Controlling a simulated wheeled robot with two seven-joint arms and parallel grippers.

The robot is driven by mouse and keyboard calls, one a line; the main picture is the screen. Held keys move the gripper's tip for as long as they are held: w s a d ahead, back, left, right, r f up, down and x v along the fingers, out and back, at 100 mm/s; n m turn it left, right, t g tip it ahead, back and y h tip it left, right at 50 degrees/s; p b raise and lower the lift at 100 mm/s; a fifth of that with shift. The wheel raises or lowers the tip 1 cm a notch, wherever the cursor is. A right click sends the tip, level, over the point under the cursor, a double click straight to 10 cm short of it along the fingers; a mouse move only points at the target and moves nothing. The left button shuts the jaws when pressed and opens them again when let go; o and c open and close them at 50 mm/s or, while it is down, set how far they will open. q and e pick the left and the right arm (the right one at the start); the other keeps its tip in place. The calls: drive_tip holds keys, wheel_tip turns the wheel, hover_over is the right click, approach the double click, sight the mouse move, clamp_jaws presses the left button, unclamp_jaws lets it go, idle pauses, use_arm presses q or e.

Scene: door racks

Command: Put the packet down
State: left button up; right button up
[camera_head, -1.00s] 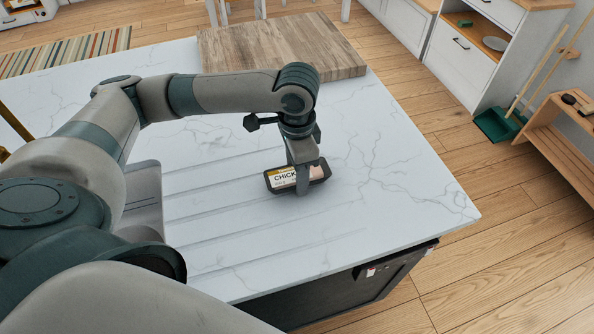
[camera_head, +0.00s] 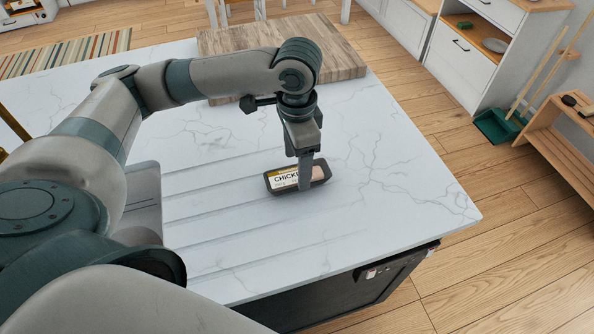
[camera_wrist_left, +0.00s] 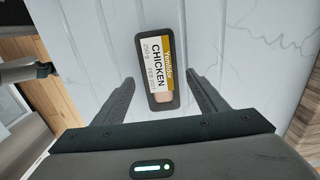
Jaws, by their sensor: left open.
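The packet (camera_head: 284,181) is a dark tray with a white and yellow label reading "CHICKEN". It lies flat on the white marble counter (camera_head: 400,190), on or beside its grooved part. It also shows in the left wrist view (camera_wrist_left: 156,75), between and beyond the two fingers. My left gripper (camera_head: 305,186) points down just above the packet and hides part of it. In the left wrist view the left gripper (camera_wrist_left: 165,98) is open, with a gap between each finger and the packet. My right gripper is not in view.
A wooden board (camera_head: 340,65) lies at the counter's back edge. The counter to the right of the packet is clear. The counter's front edge drops to a dark appliance (camera_head: 370,285). A green dustpan (camera_head: 495,126) stands on the floor at right.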

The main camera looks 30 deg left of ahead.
use_arm(q)
wheel_tip(320, 180, up, 8)
drive_tip(key=shift+b, duration=0.4)
drive_tip(key=shift+o, duration=0.4)
drive_tip(key=shift+f, duration=0.2)
